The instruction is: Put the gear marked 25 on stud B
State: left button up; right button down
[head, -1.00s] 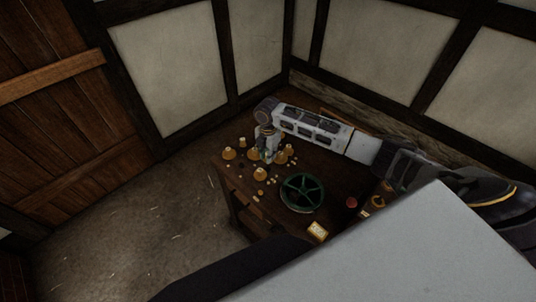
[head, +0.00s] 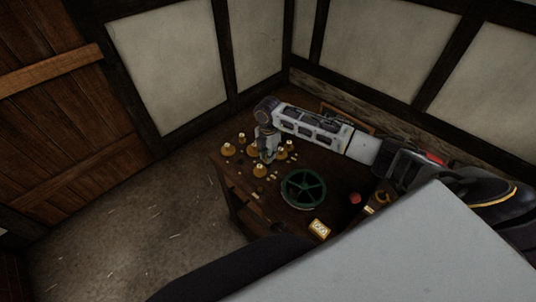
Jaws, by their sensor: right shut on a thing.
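My right gripper (head: 268,157) points down over the far left part of the dark wooden table, among several small brass-coloured gears. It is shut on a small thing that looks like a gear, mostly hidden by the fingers. Brass-coloured pieces stand at the left (head: 227,150), in front (head: 260,171) and to the right (head: 281,154) of the gripper. The numbers on the gears and the letters on the studs are too small to read, so I cannot tell which is gear 25 or stud B. My left gripper is not in view.
A green spoked wheel (head: 303,189) lies on the table to the right and nearer than the gripper. A pale card (head: 319,228) and a red round thing (head: 355,198) lie near it. Small pale bits are scattered between. Walls stand behind the table.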

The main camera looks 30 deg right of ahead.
jog(key=shift+f+b, duration=0.5)
jog(key=shift+f, duration=0.05)
jog(key=shift+f, duration=0.8)
jog(key=shift+p, duration=0.45)
dwell(0.5)
jog(key=shift+f, duration=0.45)
dwell(1.0)
jog(key=c, duration=1.3)
grip_release()
jog(key=shift+o, duration=0.2)
jog(key=shift+r+p, duration=0.1)
jog(key=shift+p, duration=0.2)
